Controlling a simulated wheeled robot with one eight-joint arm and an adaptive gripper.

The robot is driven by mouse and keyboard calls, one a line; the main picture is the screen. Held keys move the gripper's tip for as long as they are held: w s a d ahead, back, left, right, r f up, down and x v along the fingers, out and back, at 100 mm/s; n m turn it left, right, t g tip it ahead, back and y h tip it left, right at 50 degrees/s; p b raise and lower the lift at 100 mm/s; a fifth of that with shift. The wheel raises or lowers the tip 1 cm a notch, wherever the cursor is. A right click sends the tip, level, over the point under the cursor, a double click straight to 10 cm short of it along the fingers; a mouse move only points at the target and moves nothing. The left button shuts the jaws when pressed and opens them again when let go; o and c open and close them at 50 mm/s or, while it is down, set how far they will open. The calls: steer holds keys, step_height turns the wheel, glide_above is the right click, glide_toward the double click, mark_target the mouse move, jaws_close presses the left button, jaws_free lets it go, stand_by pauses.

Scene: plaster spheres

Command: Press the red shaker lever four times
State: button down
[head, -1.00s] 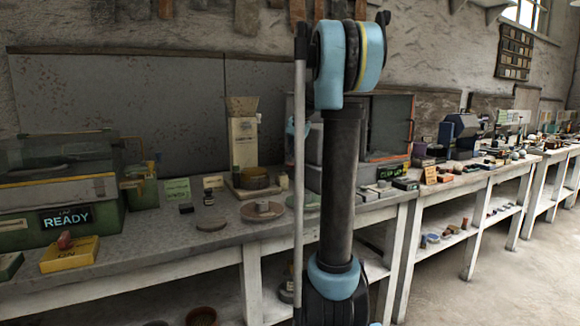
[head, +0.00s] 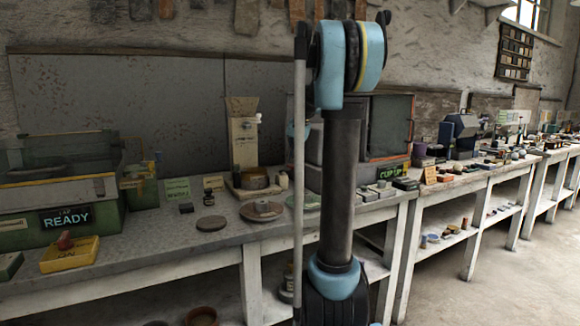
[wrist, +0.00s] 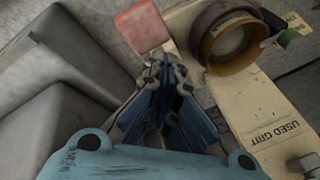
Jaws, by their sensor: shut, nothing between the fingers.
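The red lever pad (wrist: 142,27) shows as a flat, square, pinkish-red piece at the top of the wrist view. My gripper (wrist: 165,68) is shut and empty, with its tips just below the pad's lower edge in the picture. I cannot tell whether they touch it. The pale shaker tower (head: 243,143) stands at the back of the bench in the head view. A brown round cup (wrist: 228,42) sits on the tan base plate (wrist: 255,105), right of my fingertips. In the head view my own arm hides the gripper and I cannot make out the red pad.
A grey box-like body (wrist: 75,85) fills the left of the wrist view. On the bench (head: 160,248) are a yellow box with a red knob (head: 66,240), a dark disc (head: 211,223) and a plate (head: 262,211). The green READY machine (head: 65,200) stands far left.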

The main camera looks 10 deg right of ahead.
steer(key=shift+s+d+f, duration=0.1)
steer(key=shift+s+f, duration=0.2)
steer(key=shift+f, duration=0.4)
steer(key=shift+s+d+f, duration=0.1)
steer(key=shift+s+f, duration=0.2)
steer(key=shift+f, duration=0.35)
stand_by(1.7)
steer(key=shift+w+r, duration=0.1)
steer(key=shift+r, duration=0.05)
stand_by(0.5)
steer(key=shift+w+a+r, duration=0.1)
steer(key=shift+w+r, duration=0.15)
steer(key=shift+r, duration=0.4)
steer(key=shift+w+a+r, duration=0.1)
steer(key=shift+w+r, duration=0.2)
steer(key=shift+r, duration=0.35)
steer(key=shift+w+a+r, duration=0.1)
steer(key=shift+w+r, duration=0.15)
steer(key=shift+r, duration=0.4)
steer(key=shift+w+a+r, duration=0.1)
steer(key=shift+w+r, duration=0.2)
steer(key=shift+r, duration=0.45)
steer(key=shift+w+a+r, duration=0.1)
steer(key=shift+w+r, duration=0.25)
steer(key=shift+r, duration=0.45)
steer(key=shift+w+a+r, duration=0.1)
steer(key=shift+w+r, duration=0.2)
steer(key=shift+r, duration=0.45)
